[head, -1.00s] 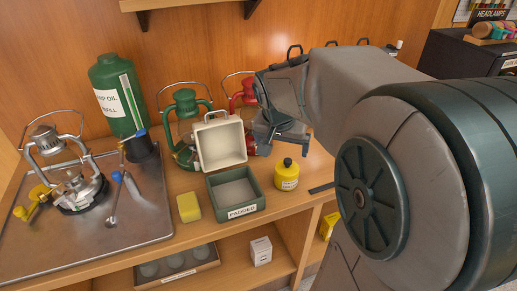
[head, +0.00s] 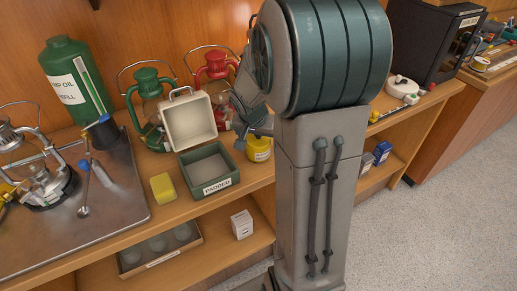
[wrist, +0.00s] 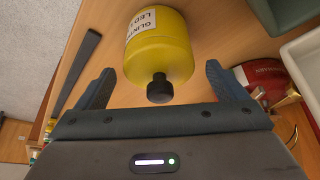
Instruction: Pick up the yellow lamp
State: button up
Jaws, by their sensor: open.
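The yellow lamp (wrist: 158,45) is a squat cylinder with a white label and a black knob. In the wrist view it lies ahead of my gripper (wrist: 160,76), with its knob and near end between the two open fingers and gaps on both sides. In the head view the yellow lamp (head: 259,151) stands on the wooden counter, right of the green padded tray. My gripper (head: 256,122) is just above it there and hides its top. Nothing is held.
Green (head: 147,85) and red (head: 215,66) lanterns are behind. A yellow block (head: 162,188) lies farther left. A dark flat strip (wrist: 75,75) lies beside the lamp in the wrist view.

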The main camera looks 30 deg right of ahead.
jog(key=shift+x, duration=1.4)
jog(key=shift+s, duration=0.1)
jog(key=shift+c, duration=0.2)
jog(key=c, duration=1.4)
jog(key=shift+o, duration=0.2)
